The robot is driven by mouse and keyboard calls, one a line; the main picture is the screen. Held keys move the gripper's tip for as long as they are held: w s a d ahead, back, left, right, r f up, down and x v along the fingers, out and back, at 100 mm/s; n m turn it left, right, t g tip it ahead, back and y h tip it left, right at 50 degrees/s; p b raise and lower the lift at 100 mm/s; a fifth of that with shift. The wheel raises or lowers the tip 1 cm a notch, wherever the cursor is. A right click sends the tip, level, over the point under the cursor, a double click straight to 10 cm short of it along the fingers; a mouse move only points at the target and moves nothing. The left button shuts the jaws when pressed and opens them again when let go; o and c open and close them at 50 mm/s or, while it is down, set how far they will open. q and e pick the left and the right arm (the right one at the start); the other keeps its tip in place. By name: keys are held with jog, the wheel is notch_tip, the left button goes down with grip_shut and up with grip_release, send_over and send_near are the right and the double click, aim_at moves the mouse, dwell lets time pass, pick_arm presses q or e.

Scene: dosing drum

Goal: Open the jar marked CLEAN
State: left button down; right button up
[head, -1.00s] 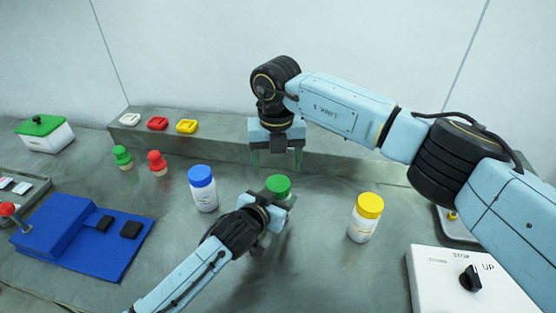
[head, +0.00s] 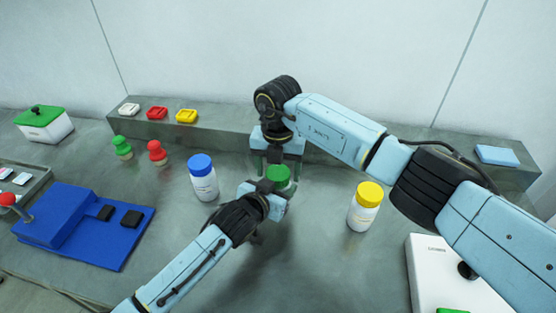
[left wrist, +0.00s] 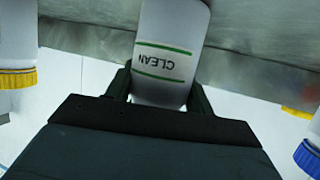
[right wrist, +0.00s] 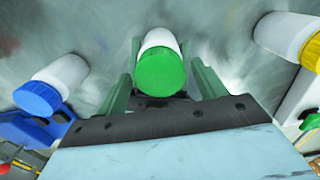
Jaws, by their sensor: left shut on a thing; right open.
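The jar marked CLEAN is white with two green stripes; its label faces me in the left wrist view (left wrist: 165,60). Its green lid (head: 278,175) is on it, and in the right wrist view the lid (right wrist: 160,72) shows between the fingers. My left gripper (head: 270,188) is shut on the jar's body, which it mostly hides in the head view, and holds it above the bench. My right gripper (head: 279,163) is open and points down at the lid, one finger on each side with gaps showing.
A blue-lidded jar (head: 203,180) stands left of the grippers and a yellow-lidded jar (head: 365,208) right. A grey ledge (head: 220,136) runs behind, carrying small coloured dishes. A blue fixture (head: 75,235) lies at left, a white switch box (head: 440,275) at right.

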jog(key=shift+c, duration=0.3)
jog(key=c, duration=1)
jog(key=shift+o, duration=0.2)
jog(key=shift+n, duration=1.7)
jog(key=o, duration=1.1)
jog(key=shift+r, duration=2.3)
jog(key=shift+c, duration=0.4)
notch_tip(320, 180, up, 2)
jog(key=shift+a+r+n, duration=0.1)
jog(key=shift+r+n, duration=0.05)
jog(key=shift+n, duration=0.25)
jog(key=shift+r, duration=0.45)
jog(key=shift+f, duration=3.95)
